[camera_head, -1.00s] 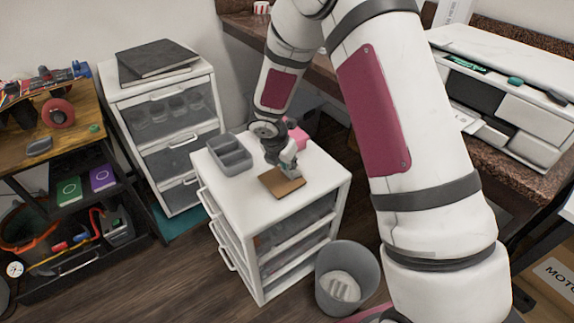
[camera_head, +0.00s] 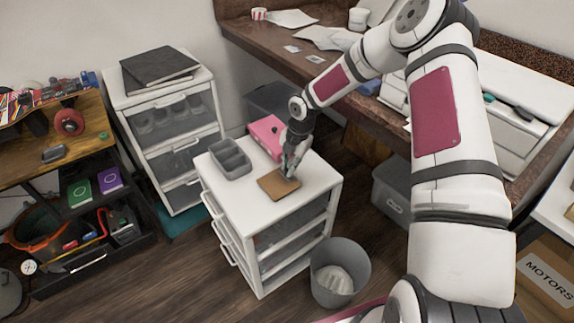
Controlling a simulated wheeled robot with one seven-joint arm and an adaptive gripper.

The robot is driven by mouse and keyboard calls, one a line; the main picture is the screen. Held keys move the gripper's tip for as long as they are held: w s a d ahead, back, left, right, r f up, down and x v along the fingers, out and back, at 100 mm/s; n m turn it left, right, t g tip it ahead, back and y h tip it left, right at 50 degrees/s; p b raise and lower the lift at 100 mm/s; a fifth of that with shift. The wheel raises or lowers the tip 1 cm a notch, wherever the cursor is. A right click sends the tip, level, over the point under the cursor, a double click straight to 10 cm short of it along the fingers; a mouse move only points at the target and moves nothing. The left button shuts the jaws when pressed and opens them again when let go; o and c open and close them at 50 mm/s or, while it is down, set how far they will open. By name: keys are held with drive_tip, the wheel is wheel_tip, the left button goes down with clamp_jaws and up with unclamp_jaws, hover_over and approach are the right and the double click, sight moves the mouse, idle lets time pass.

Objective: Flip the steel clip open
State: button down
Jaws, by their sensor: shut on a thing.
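A brown board (camera_head: 279,184) lies on top of the white drawer unit (camera_head: 316,187) in the middle of the view. My gripper (camera_head: 289,174) reaches down to the right part of the board, with its fingertips at the board's surface. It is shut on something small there. The steel clip cannot be made out at this size; my fingers cover that spot, so I cannot tell how far it is open.
A grey bin (camera_head: 339,272) stands on the floor at the front right. Another drawer unit (camera_head: 160,130) stands to the left.

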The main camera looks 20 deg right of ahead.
drive_tip(key=y+b, duration=0.1)
drive_tip(key=d+y+b, duration=0.1)
drive_tip(key=g+y+b, duration=0.1)
drive_tip(key=shift+w+d+f, duration=0.3)
drive_tip(key=shift+w, duration=0.1)
drive_tip(key=y+b, duration=0.1)
drive_tip(key=d+y+b, duration=0.1)
drive_tip(key=b, duration=0.1)
drive_tip(key=shift+w+f+g+y, duration=0.15)
drive_tip(key=shift+g+y, duration=0.15)
drive_tip(key=shift+g, duration=0.1)
drive_tip(key=shift+d+y+b, duration=0.15)
drive_tip(key=shift+y+b, duration=0.35)
drive_tip(key=shift+b, duration=0.35)
drive_tip(key=shift+m+g, duration=0.3)
drive_tip(key=c, duration=1.5)
unclamp_jaws()
drive_tip(key=shift+c, duration=0.2)
drive_tip(key=shift+d, duration=0.15)
drive_tip(key=v, duration=0.7)
drive_tip(key=shift+d, duration=0.15)
